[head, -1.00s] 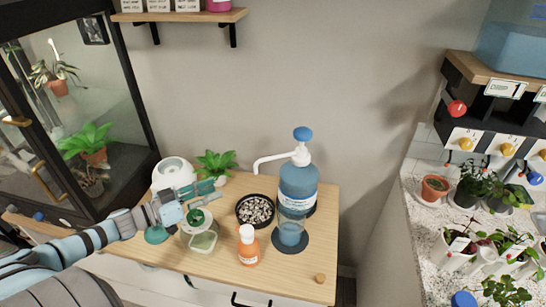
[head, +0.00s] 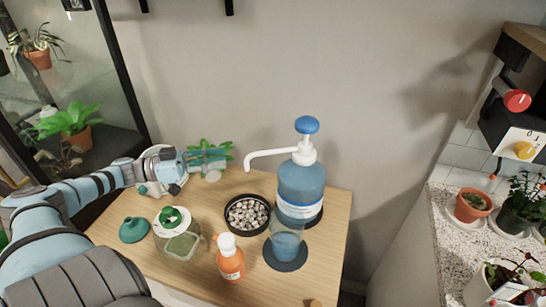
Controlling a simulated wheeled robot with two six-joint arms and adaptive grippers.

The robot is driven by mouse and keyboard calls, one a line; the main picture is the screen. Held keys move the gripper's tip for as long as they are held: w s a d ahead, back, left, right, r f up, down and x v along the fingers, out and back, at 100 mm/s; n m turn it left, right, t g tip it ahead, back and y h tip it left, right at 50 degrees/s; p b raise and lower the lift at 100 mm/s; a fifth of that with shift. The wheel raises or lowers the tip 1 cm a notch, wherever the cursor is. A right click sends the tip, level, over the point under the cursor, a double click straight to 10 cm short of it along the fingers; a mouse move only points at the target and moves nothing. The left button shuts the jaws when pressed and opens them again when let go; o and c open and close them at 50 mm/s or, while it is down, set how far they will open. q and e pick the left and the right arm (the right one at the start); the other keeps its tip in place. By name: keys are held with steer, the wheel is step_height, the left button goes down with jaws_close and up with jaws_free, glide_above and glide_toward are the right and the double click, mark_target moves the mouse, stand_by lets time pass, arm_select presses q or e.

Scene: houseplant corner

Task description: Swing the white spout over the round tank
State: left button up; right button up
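The white spout (head: 262,155) sticks out to the left from the pump head of a large blue bottle (head: 301,187) with a blue knob on top. Its tip hangs above the table's back part, left of the bottle. A clear round vessel holding blue liquid (head: 286,243) stands in front of the bottle on a dark disc. A white round appliance (head: 165,183) at the back left is mostly hidden by my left gripper; I cannot tell which of these is the round tank. My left gripper (head: 222,157) looks open and empty, left of the spout tip and apart from it. My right gripper is out of view.
A dark bowl of pebbles (head: 247,214), an orange bottle (head: 230,260), a jar with a green knob (head: 178,240) and a green funnel-like piece (head: 133,229) stand on the table. A small plant (head: 213,175) is behind the gripper. The space above the pebbles is clear.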

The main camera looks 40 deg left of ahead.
mark_target(268, 153)
arm_select(q)
steer(key=b+x, duration=0.3)
steer(key=x, duration=1)
steer(key=shift+w+d+r, duration=0.1)
steer(key=shift+w+d, duration=0.15)
steer(key=shift+c, duration=0.3)
jaws_close()
